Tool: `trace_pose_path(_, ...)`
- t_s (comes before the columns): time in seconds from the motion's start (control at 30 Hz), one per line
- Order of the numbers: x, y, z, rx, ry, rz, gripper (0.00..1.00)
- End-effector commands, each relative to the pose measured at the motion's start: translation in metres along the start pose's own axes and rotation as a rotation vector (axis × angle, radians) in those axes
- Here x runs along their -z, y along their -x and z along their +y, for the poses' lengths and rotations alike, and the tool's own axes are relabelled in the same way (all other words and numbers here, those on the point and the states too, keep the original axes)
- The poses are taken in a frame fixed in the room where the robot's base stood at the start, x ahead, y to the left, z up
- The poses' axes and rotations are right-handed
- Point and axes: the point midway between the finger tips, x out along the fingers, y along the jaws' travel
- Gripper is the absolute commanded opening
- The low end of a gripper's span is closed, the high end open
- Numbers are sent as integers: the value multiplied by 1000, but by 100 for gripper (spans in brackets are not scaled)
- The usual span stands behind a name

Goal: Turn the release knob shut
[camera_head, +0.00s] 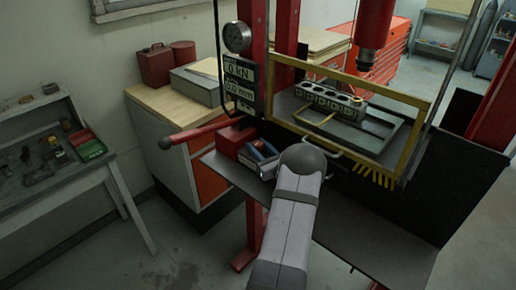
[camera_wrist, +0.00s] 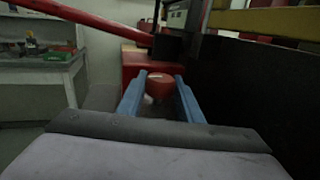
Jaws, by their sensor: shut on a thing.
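The release knob (camera_wrist: 159,83) is a small round red knob on the front of the red pump box (camera_head: 234,138). In the wrist view it sits between the two blue fingers of my gripper (camera_wrist: 161,86), near their tips. The gripper is shut on it. In the head view my gripper (camera_head: 262,154) reaches the front of the red box, and its fingers and my arm hide the knob. The red box also shows behind the knob in the wrist view (camera_wrist: 136,62). I cannot tell how far the knob is turned.
A red pump lever (camera_head: 200,134) with a dark ball end sticks out left above the box. A yellow-framed guard (camera_head: 347,75) and a press bed stand to the right. A gauge (camera_head: 237,37) and a display (camera_head: 240,78) hang above. A dark shelf (camera_head: 232,172) lies beneath.

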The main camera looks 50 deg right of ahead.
Motion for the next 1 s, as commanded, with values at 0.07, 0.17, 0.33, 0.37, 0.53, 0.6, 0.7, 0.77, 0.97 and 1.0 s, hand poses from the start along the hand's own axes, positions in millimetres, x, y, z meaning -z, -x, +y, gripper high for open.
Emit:
trace_pose_path(0.07, 1, -1, 2, 47, -2, -5, 10)
trace_pose_path(0.17, 1, -1, 2, 108, 1, -5, 10)
trace_pose_path(0.33, 0, 0, 1, 178, 0, -5, 10)
trace_pose_path(0.37, -1, 0, 1, 184, 1, -5, 10)
trace_pose_path(0.53, -2, 0, 0, 195, 2, -3, 10)
trace_pose_path(0.6, -2, 0, 0, 194, 2, -3, 10)
trace_pose_path(0.7, -2, 0, 0, 194, 2, -3, 10)
trace_pose_path(0.77, -2, 0, 0, 194, 2, -3, 47)
trace_pose_path(0.97, -1, 0, 0, 193, 1, -2, 51)
trace_pose_path(1.0, -1, 1, 0, 193, 1, -2, 51)
